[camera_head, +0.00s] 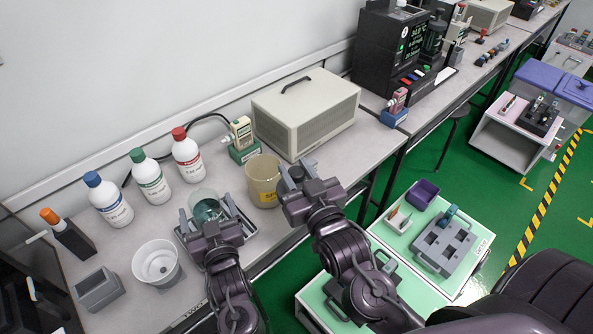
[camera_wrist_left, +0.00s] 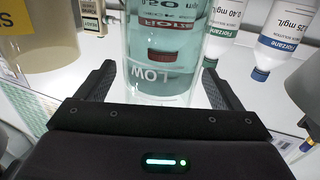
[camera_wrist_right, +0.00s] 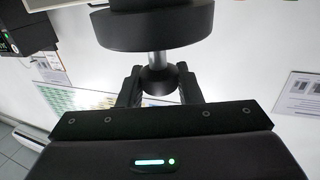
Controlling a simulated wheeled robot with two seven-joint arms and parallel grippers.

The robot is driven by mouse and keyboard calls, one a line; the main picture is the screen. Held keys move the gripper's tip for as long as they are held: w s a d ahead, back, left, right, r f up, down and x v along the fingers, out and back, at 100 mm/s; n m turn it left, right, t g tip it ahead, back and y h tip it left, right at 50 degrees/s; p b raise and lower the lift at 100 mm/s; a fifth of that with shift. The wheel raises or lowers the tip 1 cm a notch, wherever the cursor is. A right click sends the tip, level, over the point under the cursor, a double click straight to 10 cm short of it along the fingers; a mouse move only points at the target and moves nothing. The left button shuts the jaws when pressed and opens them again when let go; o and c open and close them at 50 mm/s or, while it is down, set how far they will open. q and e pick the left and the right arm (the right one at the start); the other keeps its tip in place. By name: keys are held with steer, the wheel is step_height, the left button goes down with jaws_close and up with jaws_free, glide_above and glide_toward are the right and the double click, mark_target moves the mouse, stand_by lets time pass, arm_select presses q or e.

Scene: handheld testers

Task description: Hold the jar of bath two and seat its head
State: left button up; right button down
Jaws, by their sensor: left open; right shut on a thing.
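The clear jar (camera_head: 206,200) holds teal liquid and stands upright on the bench. In the head view my right gripper (camera_head: 298,184) is right of the jar, beside the beaker, and mostly hides the held piece.
An amber beaker (camera_head: 263,181) stands between the jar and my right gripper. A white cup (camera_head: 158,264), a grey block (camera_head: 98,289) and several capped bottles (camera_head: 151,180) stand left and behind. A beige box (camera_head: 306,112) is at the back.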

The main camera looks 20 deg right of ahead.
arm_select(q)
steer(key=shift+w, duration=0.6)
steer(key=c, duration=1.1)
steer(key=shift+o, duration=0.2)
arm_select(e)
steer(key=shift+r, duration=0.1)
